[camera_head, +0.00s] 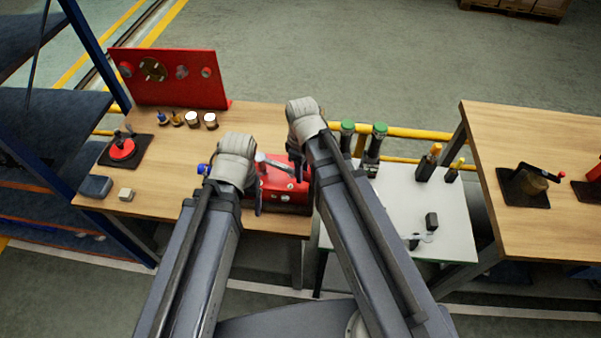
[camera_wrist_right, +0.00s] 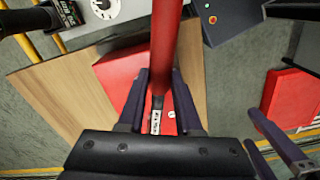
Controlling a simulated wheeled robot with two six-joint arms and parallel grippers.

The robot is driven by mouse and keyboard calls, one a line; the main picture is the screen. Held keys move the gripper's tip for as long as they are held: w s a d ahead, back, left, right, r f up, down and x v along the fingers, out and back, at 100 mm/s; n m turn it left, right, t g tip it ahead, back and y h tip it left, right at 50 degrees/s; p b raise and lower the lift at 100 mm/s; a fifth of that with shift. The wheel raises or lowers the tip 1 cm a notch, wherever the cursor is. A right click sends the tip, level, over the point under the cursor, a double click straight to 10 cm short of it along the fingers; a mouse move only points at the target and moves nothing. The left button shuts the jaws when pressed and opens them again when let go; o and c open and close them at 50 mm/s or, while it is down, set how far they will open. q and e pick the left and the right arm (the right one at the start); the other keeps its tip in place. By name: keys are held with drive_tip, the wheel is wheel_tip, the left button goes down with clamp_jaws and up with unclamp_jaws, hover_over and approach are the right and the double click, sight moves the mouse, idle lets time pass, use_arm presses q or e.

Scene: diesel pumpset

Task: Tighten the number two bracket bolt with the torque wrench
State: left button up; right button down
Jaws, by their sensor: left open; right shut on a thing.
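My right gripper (camera_wrist_right: 157,105) is shut on a red bar, seemingly the torque wrench (camera_wrist_right: 166,45), which runs up the right wrist view between the dark fingers. A short dark part with a pale label shows at its lower end. In the head view my right gripper (camera_head: 298,160) is beside the red pumpset block (camera_head: 286,186) on the wooden bench, its fingers mostly hidden by my wrist. My left gripper (camera_head: 236,190) is open at the left of the block. Its fingers also show at the lower right of the right wrist view (camera_wrist_right: 280,140). I cannot make out the number two bracket bolt.
A red panel (camera_head: 170,78) stands at the back of the wooden bench (camera_head: 150,180), with several small parts before it. A white table (camera_head: 400,200) with green-topped and yellow-topped tools stands to the right. Another wooden bench (camera_head: 540,135) is further right. A blue rack is at left.

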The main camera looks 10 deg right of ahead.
drive_tip(key=w+d+n, duration=0.1)
drive_tip(key=w+n, duration=0.1)
drive_tip(key=w+d+n, duration=0.1)
drive_tip(key=w+n, duration=0.1)
drive_tip(key=w, duration=0.1)
drive_tip(key=w+d+n, duration=0.1)
drive_tip(key=w+n, duration=0.1)
drive_tip(key=shift+w+r+n, duration=0.1)
drive_tip(key=shift+w+n, duration=0.2)
drive_tip(key=shift+w, duration=0.1)
drive_tip(key=shift+w+n, duration=0.9)
drive_tip(key=shift+w, duration=0.05)
drive_tip(key=shift+s+f, duration=0.1)
drive_tip(key=shift+f, duration=0.1)
drive_tip(key=shift+f+b, duration=0.55)
drive_tip(key=shift+b, duration=0.15)
